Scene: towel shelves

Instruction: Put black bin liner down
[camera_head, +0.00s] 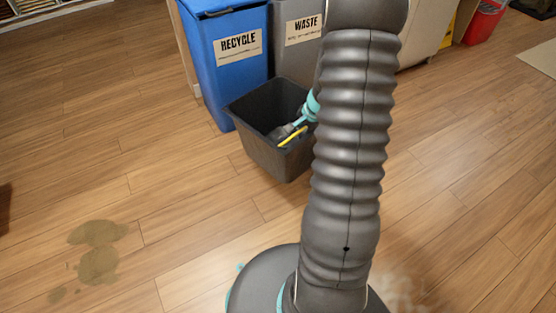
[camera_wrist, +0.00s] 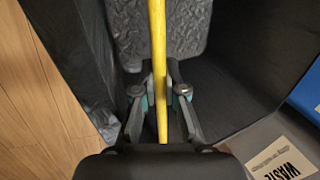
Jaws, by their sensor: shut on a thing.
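The black bin liner (camera_wrist: 190,30) appears to be the dark grey, crinkled mass beyond my fingertips in the wrist view. In the head view a small dark grey shape shows inside an open dark tub (camera_head: 262,155). The exact contact on the liner is hidden by a yellow stick (camera_wrist: 159,50), which runs across the front of the fingers. The stick also shows in the head view (camera_head: 293,136), slanting near the tub's right side. I cannot tell whether the liner touches the tub's floor.
A blue recycle bin (camera_head: 233,75) and a grey waste bin (camera_head: 291,62) stand directly behind the tub. A brownish spill (camera_head: 98,250) lies on the wood floor at left. A red container (camera_head: 484,22) stands at the back right. Much of the left floor is clear.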

